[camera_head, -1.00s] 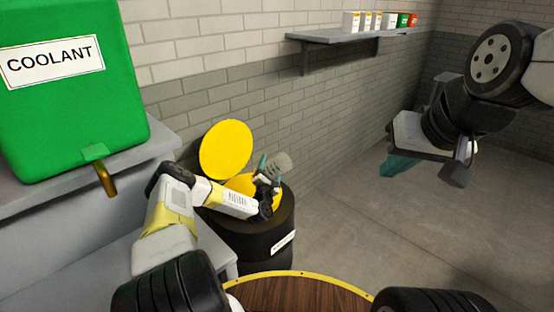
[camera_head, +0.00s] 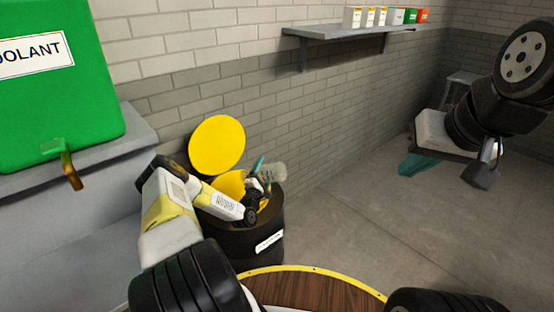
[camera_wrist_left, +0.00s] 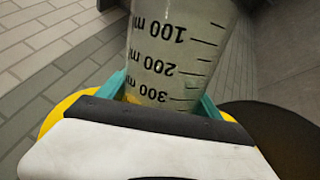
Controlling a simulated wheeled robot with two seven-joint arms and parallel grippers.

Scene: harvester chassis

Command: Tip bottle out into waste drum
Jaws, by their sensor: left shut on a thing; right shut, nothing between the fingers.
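My left gripper (camera_head: 260,176) is shut on a clear bottle (camera_head: 274,172), just above the waste drum (camera_head: 235,240). In the head view the bottle is tilted, and its visible end points right. In the left wrist view the bottle (camera_wrist_left: 175,55) sits between the teal fingers (camera_wrist_left: 160,97), and its black millilitre marks read upside down. My right gripper (camera_head: 415,165) is shut and empty, far to the right above the floor.
A green coolant tank (camera_head: 55,110) with a brass tap stands on a grey ledge at left. A wall shelf (camera_head: 340,32) holds several small boxes. A round wooden top (camera_head: 310,292) with a yellow rim is in front. The floor at right is largely clear.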

